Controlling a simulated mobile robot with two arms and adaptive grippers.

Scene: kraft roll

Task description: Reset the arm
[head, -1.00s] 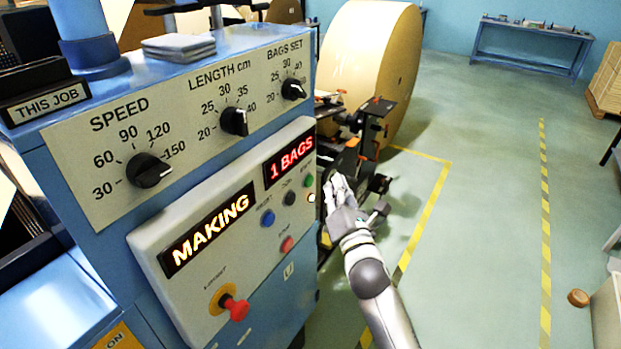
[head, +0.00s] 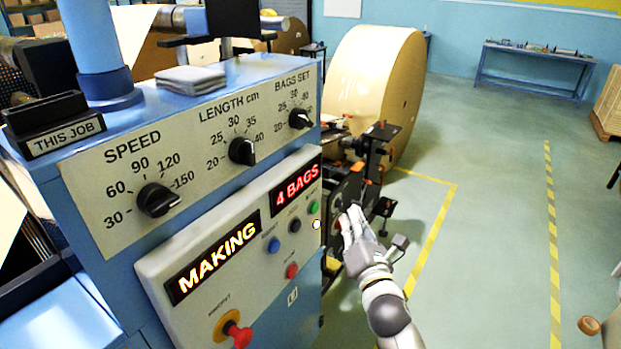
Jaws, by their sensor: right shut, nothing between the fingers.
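My right gripper (head: 350,219) is shut and empty. It is in the air just right of the blue machine's control panel (head: 232,232), close to its right edge and apart from the buttons as far as I can tell. The panel has a green button (head: 314,207), a blue button (head: 274,245), a red button (head: 292,270) and a red mushroom knob (head: 239,335). Its displays read MAKING (head: 213,259) and 4 BAGS (head: 296,185). My left gripper is out of view.
A large kraft roll (head: 362,85) stands behind the machine, with a dark roll stand (head: 374,160) in front of it. Yellow floor lines (head: 432,238) mark the area. A blue bench (head: 532,72) stands at the back wall.

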